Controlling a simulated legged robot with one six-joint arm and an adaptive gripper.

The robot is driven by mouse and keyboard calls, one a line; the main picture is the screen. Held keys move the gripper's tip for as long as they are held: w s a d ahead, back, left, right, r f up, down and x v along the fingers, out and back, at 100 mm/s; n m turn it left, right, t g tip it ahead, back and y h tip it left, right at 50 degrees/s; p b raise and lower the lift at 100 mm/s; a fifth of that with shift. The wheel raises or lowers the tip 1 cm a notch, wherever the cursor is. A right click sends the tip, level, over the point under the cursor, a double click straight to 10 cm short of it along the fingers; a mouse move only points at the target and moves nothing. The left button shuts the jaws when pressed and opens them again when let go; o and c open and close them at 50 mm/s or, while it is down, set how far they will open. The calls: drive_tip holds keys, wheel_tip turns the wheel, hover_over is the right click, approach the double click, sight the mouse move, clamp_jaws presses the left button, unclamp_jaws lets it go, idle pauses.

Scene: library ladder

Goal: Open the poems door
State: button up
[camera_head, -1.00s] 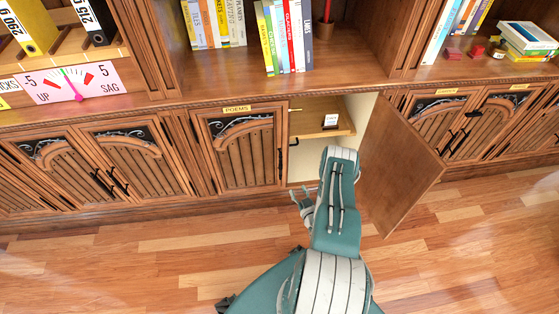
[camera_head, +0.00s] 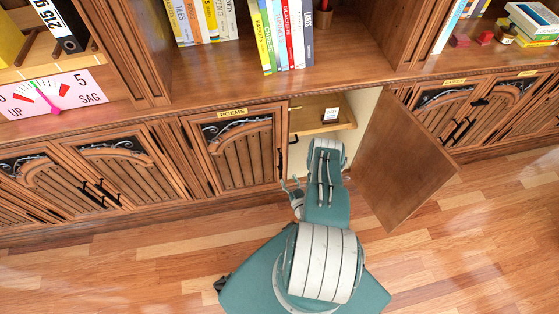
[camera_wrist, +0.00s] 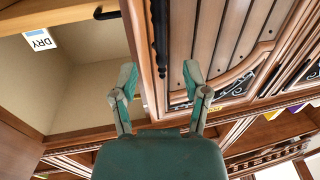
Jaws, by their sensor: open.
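The poems door (camera_head: 240,155) is the shut, panelled left leaf of the middle cupboard, with a brass POEMS label (camera_head: 232,113) above it. Its black upright handle (camera_head: 280,163) is near its right edge; the handle also shows in the wrist view (camera_wrist: 160,45). My gripper (camera_head: 293,187) is open and low in front of that edge. In the wrist view, my gripper's fingers (camera_wrist: 159,80) are spread on either side of the door edge and the lower line of the handle. I see no grip; whether a finger touches is unclear.
The right leaf (camera_head: 405,165) stands swung open, right of my arm. The cupboard behind it shows a wooden drawer (camera_head: 308,122) with a white tag (camera_head: 331,115). A shelf with books (camera_head: 285,35) is above. Wooden floor (camera_head: 140,265) is clear at left.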

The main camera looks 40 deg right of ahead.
sight(281, 163)
drive_tip(key=x, duration=0.9)
drive_tip(key=shift+d, duration=0.1)
clamp_jaws()
